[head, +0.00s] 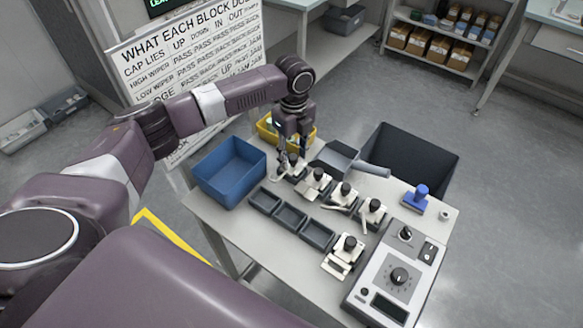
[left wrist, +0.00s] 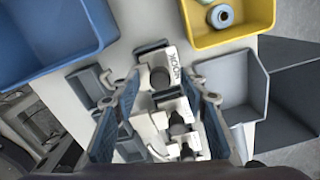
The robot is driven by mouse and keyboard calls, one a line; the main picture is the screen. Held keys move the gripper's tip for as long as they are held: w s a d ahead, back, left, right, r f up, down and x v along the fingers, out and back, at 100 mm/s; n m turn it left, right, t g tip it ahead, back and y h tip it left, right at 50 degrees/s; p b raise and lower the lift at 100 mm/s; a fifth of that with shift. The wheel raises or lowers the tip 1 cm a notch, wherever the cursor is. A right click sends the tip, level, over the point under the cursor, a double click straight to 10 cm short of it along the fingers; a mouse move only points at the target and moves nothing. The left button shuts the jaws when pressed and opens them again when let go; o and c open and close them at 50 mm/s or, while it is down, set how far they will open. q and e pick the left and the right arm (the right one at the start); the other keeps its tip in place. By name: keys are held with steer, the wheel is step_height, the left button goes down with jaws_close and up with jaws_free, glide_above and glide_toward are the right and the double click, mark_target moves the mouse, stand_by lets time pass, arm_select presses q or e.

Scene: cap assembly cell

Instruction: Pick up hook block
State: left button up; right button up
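The hook block is a white block with a black knob, at the far left end of a row of similar blocks in the head view (head: 291,168). In the left wrist view the hook block (left wrist: 157,62) bears a dark label that seems to read HOOK. My left gripper (head: 291,158) points down over this end of the row and partly hides the block. In the left wrist view my left gripper (left wrist: 160,100) has its fingers wide apart, with blocks seen between them and nothing clearly held. My right gripper is not in view.
A blue bin (head: 231,172) stands left of the row and a yellow bin (head: 268,135) behind it. Dark trays (head: 290,215) lie in front. A grey scoop-like tray (head: 334,160), a blue-handled stamp (head: 416,198) and a control box (head: 392,282) are to the right.

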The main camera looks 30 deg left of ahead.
arm_select(q)
steer(key=shift+c, duration=0.4)
jaws_close()
steer(key=shift+r, duration=0.15)
steer(key=shift+r, duration=0.3)
step_height(320, 180, up, 19)
steer(key=b, duration=0.1)
steer(key=shift+b, duration=0.4)
